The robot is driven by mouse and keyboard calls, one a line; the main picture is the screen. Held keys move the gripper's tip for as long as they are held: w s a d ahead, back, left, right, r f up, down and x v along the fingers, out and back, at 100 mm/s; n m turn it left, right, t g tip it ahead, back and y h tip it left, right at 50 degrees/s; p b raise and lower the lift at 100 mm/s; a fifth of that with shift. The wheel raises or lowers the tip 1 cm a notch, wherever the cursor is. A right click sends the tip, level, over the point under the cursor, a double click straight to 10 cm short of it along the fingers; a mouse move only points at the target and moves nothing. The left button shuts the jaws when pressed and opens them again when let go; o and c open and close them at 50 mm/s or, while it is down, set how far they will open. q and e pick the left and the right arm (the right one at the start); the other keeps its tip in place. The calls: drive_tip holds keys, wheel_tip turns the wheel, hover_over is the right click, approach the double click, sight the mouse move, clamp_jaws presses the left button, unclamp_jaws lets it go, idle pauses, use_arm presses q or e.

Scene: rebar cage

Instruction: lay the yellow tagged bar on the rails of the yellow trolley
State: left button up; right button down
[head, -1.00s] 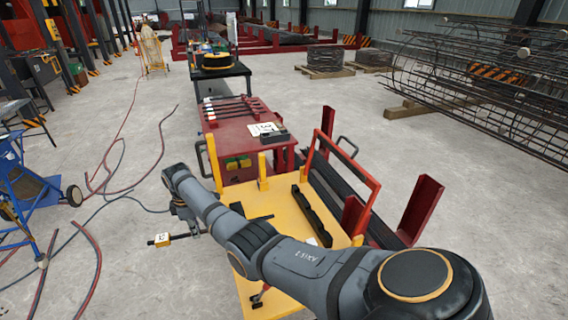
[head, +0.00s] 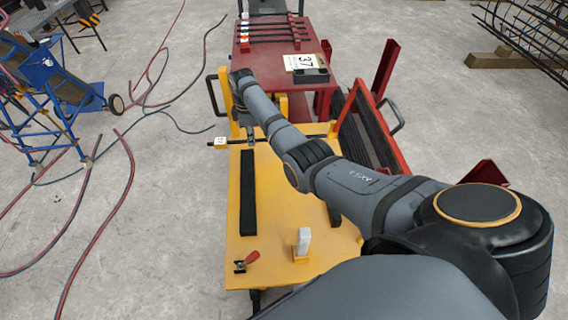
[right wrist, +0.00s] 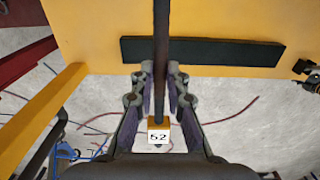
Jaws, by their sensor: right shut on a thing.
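My right gripper (head: 250,136) is shut on the dark yellow tagged bar (head: 232,142), near its tagged end. The yellow tag (head: 220,141) sticks out past the left edge of the yellow trolley (head: 285,205). In the right wrist view, the bar (right wrist: 161,40) runs between the fingers (right wrist: 161,75), and its tag (right wrist: 159,136) reads 52. The bar crosses over a black rail (right wrist: 200,51) there; whether it touches is unclear. In the head view, the left rail (head: 248,195) shows whole, and the right rail (head: 334,215) is mostly hidden by my arm. My left gripper is out of view.
A red table (head: 270,65) with several bars and a sign 37 (head: 305,61) stands beyond the trolley. A red frame (head: 380,130) stands on the right. The trolley carries yellow posts (head: 226,92) and a red-handled clamp (head: 246,262). Hoses (head: 110,205) lie on the left floor.

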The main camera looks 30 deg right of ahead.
drive_tip(key=s+f+p, duration=0.1)
drive_tip(key=s+f, duration=0.2)
drive_tip(key=s, duration=0.1)
drive_tip(key=s+d+f+p, duration=0.1)
drive_tip(key=s+f, duration=0.3)
drive_tip(key=s+d+f+p, duration=0.1)
drive_tip(key=s+f, duration=0.3)
drive_tip(key=shift+d+f, duration=0.2)
drive_tip(key=shift+d, duration=0.05)
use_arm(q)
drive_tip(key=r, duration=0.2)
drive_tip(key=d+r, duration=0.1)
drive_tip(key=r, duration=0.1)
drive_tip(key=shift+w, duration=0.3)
use_arm(e)
drive_tip(key=shift+f, duration=0.35)
drive_tip(key=shift+f, duration=0.1)
drive_tip(key=c, duration=1.3)
unclamp_jaws()
drive_tip(key=shift+c, duration=0.2)
use_arm(q)
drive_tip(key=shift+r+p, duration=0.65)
drive_tip(key=shift+p, duration=0.05)
use_arm(e)
wheel_tip(320, 180, up, 12)
